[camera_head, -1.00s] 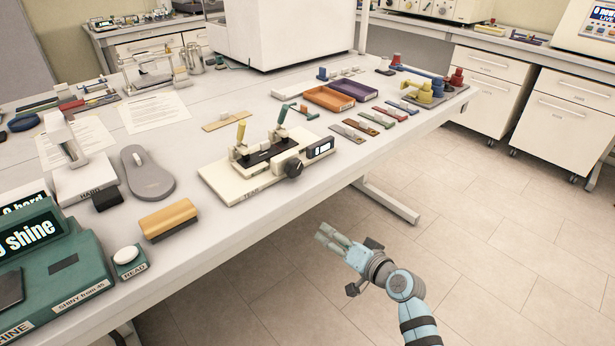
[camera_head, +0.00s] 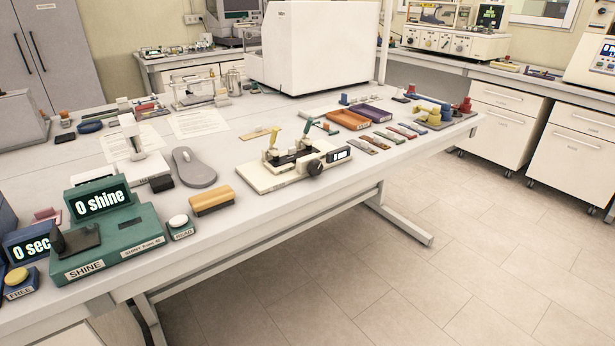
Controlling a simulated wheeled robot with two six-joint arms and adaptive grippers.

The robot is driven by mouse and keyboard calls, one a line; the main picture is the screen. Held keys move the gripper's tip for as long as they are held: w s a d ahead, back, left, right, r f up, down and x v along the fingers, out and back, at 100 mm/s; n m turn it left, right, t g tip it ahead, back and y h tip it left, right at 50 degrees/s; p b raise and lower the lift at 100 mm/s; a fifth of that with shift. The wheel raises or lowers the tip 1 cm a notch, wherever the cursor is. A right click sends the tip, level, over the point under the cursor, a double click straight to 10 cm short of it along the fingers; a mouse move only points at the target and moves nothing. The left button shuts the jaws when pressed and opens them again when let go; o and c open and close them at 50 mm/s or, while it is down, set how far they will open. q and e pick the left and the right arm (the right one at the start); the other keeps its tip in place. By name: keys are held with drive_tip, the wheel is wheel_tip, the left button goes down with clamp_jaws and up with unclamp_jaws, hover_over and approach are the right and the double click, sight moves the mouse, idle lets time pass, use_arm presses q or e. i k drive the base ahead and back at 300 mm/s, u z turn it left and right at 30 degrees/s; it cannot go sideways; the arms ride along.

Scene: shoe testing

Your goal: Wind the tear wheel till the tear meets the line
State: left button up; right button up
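The tear tester (camera_head: 268,180) is a cream-coloured base near the middle of the front edge of the table. It has two upright levers, one yellow (camera_head: 277,133) and one green-blue (camera_head: 307,127), over a dark strip (camera_head: 292,156). The dark round tear wheel (camera_head: 315,168) is on its front side. A small display (camera_head: 339,155) sits to the right of the wheel; its reading is too small to tell. Any tear and line are too small to make out. Neither of my grippers is in view.
A green shine meter (camera_head: 118,240) reading "0 shine" stands at the front left. A brush with an orange top (camera_head: 212,198) and a grey mouse-shaped block (camera_head: 194,167) lie left of the tester. Orange (camera_head: 348,119) and purple (camera_head: 371,114) trays are behind it. Open floor lies in front.

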sight(315, 167)
drive_tip(key=u, duration=1.1)
drive_tip(key=i, duration=1.1)
drive_tip(key=z, duration=1.8)
